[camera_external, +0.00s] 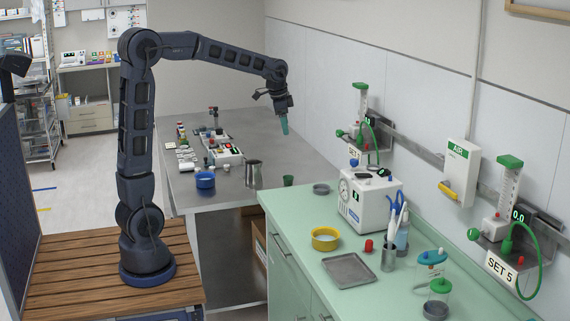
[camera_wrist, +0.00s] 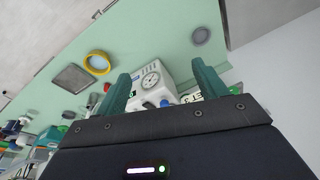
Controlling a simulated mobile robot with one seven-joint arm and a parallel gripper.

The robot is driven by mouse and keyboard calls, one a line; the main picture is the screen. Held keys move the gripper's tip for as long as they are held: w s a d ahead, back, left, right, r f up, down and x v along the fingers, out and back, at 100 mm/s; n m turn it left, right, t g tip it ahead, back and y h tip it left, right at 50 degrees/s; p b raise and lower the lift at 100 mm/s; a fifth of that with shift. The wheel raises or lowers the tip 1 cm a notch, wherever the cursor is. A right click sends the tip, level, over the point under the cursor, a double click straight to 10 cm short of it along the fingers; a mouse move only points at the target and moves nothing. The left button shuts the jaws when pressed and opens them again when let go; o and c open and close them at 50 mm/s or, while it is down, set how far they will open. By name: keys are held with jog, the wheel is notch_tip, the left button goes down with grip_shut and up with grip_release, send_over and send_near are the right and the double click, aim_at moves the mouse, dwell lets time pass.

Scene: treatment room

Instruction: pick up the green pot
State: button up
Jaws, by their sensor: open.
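The small dark green pot (camera_external: 288,180) stands on the grey metal table near its front edge, close to the mint-green counter. I cannot make it out in the wrist view. My gripper (camera_external: 284,126) hangs in the air above the metal table, higher than the pot and apart from it, fingers pointing down. In the wrist view my gripper (camera_wrist: 160,70) shows two teal fingers spread apart with nothing held between them.
A metal cup (camera_external: 253,174) and a blue bowl (camera_external: 205,181) stand left of the pot. The counter (camera_external: 300,205) holds a grey dish (camera_external: 321,189), a white gauge machine (camera_external: 365,203), a yellow bowl (camera_external: 325,239) and a metal tray (camera_external: 349,270). Control boxes crowd the table's left.

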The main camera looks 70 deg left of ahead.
jog(key=w+a+f+m, duration=0.1)
jog(key=w+a+f, duration=0.5)
jog(key=a, duration=0.4)
jog(key=m+g+h, duration=0.1)
jog(key=m, duration=0.1)
send_over(288, 177)
jog(key=s, duration=0.2)
jog(key=f, duration=1.9)
jog(key=d+f, duration=0.1)
jog(key=f, duration=0.9)
jog(key=shift+w, duration=0.25)
jog(key=shift+w+d+f, duration=0.15)
jog(key=shift+d+f, duration=0.05)
jog(key=shift+f, duration=0.65)
jog(key=shift+w+d+f, duration=0.15)
jog(key=shift+f, duration=0.65)
jog(key=shift+w+d+f, duration=0.15)
jog(key=shift+d+f, duration=0.05)
jog(key=shift+f, duration=0.65)
jog(key=c, duration=1)
